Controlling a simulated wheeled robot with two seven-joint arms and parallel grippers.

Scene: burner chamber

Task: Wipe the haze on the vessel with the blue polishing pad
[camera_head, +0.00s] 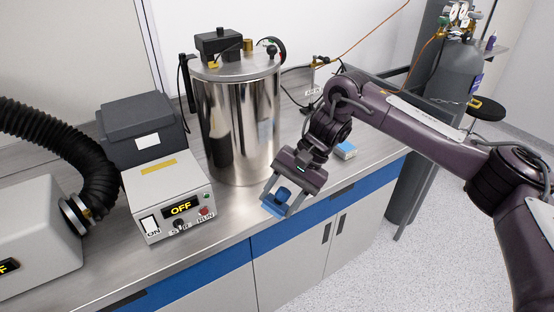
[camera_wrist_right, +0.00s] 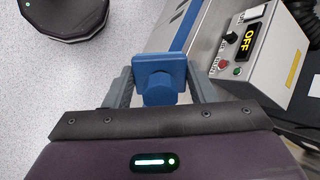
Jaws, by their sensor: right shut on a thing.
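The vessel (camera_head: 238,125) is a tall shiny steel cylinder standing on the counter, with fittings on its lid. I cannot make out a distinct haze patch on its visible side. My right gripper (camera_head: 275,202) is in front of the vessel to its lower right, near the counter's front edge and apart from the vessel. It is shut on the blue polishing pad (camera_head: 282,194). The right wrist view shows the pad (camera_wrist_right: 159,75) between the two fingers, with a square face and a round knob. My left gripper is in neither view.
A control box (camera_head: 168,195) reading OFF stands left of the vessel, with a dark grey box (camera_head: 142,128) behind it. A black ribbed hose (camera_head: 60,140) runs to a grey unit at far left. A small blue-and-white block (camera_head: 345,151) lies on the counter behind my right wrist.

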